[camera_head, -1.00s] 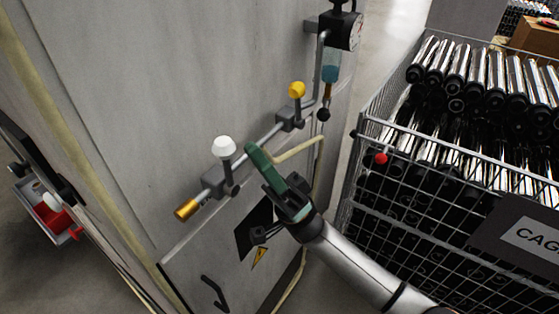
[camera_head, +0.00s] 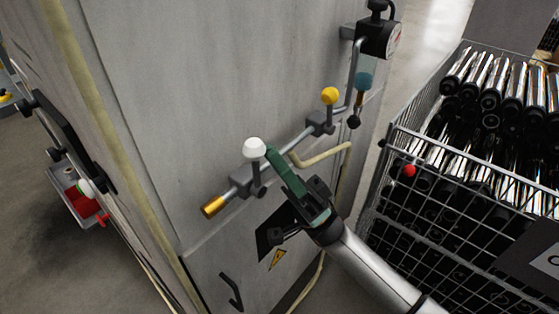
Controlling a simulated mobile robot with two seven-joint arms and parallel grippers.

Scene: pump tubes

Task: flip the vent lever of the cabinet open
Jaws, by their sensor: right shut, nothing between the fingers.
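The grey cabinet (camera_head: 170,110) carries a slanting metal pipe with two small valves. The lower valve has a lever with a white knob (camera_head: 254,148), standing up from its grey body (camera_head: 245,182). The upper valve has a lever with a yellow knob (camera_head: 329,96), also standing up. I cannot tell from any label which one is the vent lever. My right gripper (camera_head: 271,153), with green fingers, is shut and empty. Its tips are just right of the white knob; I cannot tell whether they touch. My left gripper is out of view.
A brass-coloured end (camera_head: 213,206) caps the pipe at lower left. A pressure gauge (camera_head: 378,38) sits at the upper right. A cream hose (camera_head: 320,156) runs behind my right gripper. A wire cage (camera_head: 400,212) full of black-and-chrome parts stands close on the right.

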